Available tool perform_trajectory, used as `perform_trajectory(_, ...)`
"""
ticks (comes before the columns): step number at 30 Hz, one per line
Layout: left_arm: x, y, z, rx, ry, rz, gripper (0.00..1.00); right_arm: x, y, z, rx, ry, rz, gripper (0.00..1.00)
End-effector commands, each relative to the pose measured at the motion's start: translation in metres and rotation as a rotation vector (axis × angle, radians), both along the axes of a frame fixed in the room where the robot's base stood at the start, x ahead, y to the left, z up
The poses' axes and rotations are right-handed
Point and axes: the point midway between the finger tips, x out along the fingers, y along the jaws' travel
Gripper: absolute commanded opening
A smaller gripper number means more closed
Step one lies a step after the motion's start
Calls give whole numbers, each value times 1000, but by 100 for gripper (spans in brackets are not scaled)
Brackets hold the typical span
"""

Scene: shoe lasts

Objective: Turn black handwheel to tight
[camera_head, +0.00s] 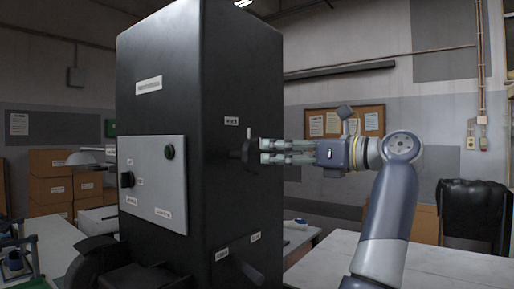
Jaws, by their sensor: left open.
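The black handwheel (248,154) sticks out from the right-hand face of a tall black machine cabinet (240,70). It is seen nearly edge-on, so its turn position cannot be read.
A small label (231,121) sits above the handwheel, too small to read. A dark lever (246,270) juts out low on the same face. A white table (440,268) stands at the lower right.

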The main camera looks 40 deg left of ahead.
Motion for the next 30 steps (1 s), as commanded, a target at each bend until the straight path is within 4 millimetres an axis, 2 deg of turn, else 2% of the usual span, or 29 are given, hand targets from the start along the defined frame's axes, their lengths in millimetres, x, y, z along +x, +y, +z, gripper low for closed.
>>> perform_trajectory(1, -3, 12, 2, 0, -2, 6, 90, 1, -7, 5, -8, -2, -2, 40)
perform_trajectory(4, -4, 31, 3, 0, -1, 6, 90, 3, -13, 11, -16, -3, -1, 40)
perform_trajectory(9, -7, 54, 2, 1, 1, 4, 90, 3, -3, 17, -3, -4, -2, 40)
perform_trajectory(15, -8, 64, 1, 1, 0, 2, 90, 2, 17, 19, 20, -3, 0, 40)
perform_trajectory(22, -8, 64, 0, 1, 0, 2, 90, 2, 12, 18, 15, -3, 3, 40)
perform_trajectory(23, -8, 64, 0, 1, 0, 2, 85, 2, 11, 18, 13, -3, 3, 40)
perform_trajectory(28, -8, 64, 0, 1, 0, 2, 47, 2, 5, 18, 6, -4, 2, 40)
perform_trajectory(30, -8, 64, 1, 1, 0, 2, 46, 2, 4, 18, 5, -3, 0, 40)
